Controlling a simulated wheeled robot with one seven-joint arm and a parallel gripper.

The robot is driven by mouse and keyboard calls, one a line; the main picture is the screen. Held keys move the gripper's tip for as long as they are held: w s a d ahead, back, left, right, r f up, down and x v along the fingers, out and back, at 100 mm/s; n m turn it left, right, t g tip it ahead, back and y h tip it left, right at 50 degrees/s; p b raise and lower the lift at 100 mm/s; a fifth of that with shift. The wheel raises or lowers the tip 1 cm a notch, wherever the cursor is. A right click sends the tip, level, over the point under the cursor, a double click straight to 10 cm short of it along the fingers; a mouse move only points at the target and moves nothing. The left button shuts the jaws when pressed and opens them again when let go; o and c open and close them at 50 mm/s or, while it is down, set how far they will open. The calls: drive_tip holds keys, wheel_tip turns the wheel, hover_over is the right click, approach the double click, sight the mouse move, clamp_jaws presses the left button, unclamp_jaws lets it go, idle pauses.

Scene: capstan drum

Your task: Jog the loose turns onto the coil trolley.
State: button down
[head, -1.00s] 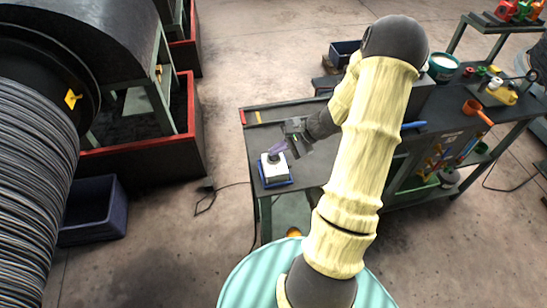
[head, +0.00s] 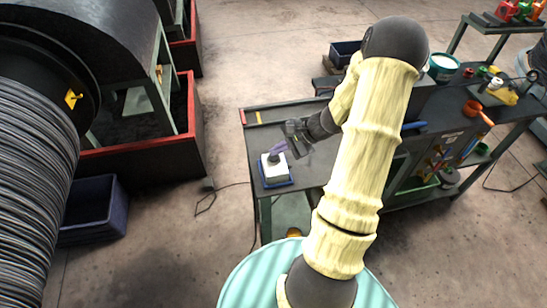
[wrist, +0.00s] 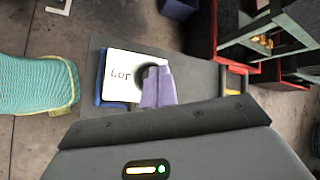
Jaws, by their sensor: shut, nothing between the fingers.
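A white push-button box (head: 275,168) with a dark round button sits in a blue tray on the near left end of the workbench. It also shows in the wrist view (wrist: 120,65), with partly hidden lettering on its white top. My gripper (head: 279,147) is shut and empty, with its purple fingers at the button. In the wrist view the fingertips (wrist: 151,88) cover part of the dark button; I cannot tell whether they touch it. A large drum (head: 35,190) wound with dark grey turns fills the left edge. I cannot clearly pick out loose turns or the coil trolley.
The workbench (head: 315,165) has a bare top around the box. A red-rimmed trough (head: 190,120) stands under the machine frame, with a dark blue bin (head: 95,210) in front. A black cable (head: 225,188) lies on the floor. A shelf with tools stands right.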

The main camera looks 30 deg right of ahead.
drive_tip(key=shift+s, duration=0.1)
idle(0.5)
drive_tip(key=shift+f+b, duration=0.4)
drive_tip(key=shift+b, duration=0.15)
